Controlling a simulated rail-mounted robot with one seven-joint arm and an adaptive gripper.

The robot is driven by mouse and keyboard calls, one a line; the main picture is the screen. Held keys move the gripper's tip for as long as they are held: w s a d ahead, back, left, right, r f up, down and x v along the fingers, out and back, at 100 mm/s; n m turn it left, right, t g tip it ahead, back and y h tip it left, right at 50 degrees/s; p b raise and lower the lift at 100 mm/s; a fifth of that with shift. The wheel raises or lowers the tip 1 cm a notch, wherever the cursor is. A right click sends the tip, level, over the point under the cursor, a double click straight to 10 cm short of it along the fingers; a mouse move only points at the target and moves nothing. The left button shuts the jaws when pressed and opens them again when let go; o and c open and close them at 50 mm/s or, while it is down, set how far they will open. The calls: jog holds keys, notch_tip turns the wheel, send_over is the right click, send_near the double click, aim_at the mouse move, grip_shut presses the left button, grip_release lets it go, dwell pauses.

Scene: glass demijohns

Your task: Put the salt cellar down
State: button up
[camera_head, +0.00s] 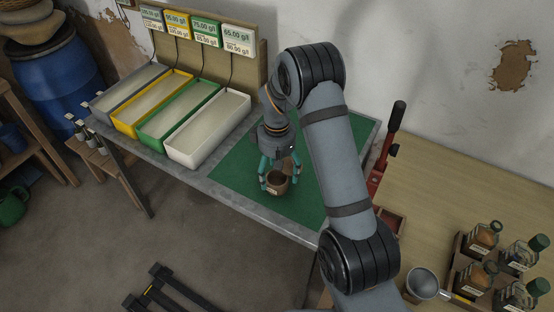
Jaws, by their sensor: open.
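The salt cellar (277,184) is a small brown round pot with a pale label on its front and a lid that seems raised at its back. It stands upright on the green mat (240,173). My gripper (279,178) points down over it with teal fingers on either side of the pot. The fingers are open. Whether a finger still touches the pot cannot be told at this size.
Several trays stand left of the mat, the nearest being a white tray (207,152). A red tool with a black handle (385,150) stands at the right. A metal cup (422,285) and crated bottles (487,236) are at lower right. The mat's front is clear.

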notch_tip(320, 180, up, 9)
jog(key=shift+f, duration=0.2)
